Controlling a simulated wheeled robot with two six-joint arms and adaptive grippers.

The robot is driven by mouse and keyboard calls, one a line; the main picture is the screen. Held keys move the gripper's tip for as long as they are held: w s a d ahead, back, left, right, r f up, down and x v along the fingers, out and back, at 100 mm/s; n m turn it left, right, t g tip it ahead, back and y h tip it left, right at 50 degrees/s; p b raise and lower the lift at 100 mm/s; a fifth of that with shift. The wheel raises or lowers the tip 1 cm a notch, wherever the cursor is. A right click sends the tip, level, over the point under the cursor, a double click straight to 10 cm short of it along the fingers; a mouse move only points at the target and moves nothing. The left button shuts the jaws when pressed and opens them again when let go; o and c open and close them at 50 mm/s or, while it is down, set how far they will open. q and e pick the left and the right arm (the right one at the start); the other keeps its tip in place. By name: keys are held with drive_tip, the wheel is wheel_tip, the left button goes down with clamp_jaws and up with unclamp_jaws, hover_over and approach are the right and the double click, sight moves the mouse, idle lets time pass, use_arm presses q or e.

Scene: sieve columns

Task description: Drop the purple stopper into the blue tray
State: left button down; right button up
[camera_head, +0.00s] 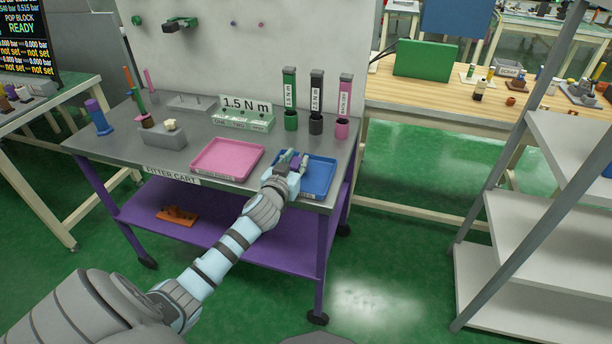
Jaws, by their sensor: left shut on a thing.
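My left gripper (294,162) reaches in from the lower left and is above the near left part of the blue tray (321,178). It is shut on a small purple thing between its fingertips, which looks like the purple stopper (295,159). The fingers hide most of the stopper, and I cannot tell whether it touches the tray. The blue tray lies flat on the grey top of the cart, at its right front. My right gripper is not in view.
A pink tray (227,158) lies left of the blue one. Behind stand green, black and pink tubes (317,102) and a 1.5 N m sign (246,104). A purple cylinder on a blue base (98,117) stands at the cart's left. White shelves (540,215) are at right.

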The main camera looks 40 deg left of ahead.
use_arm(q)
drive_tip(key=c, duration=1.2)
unclamp_jaws()
drive_tip(key=v, duration=1.2)
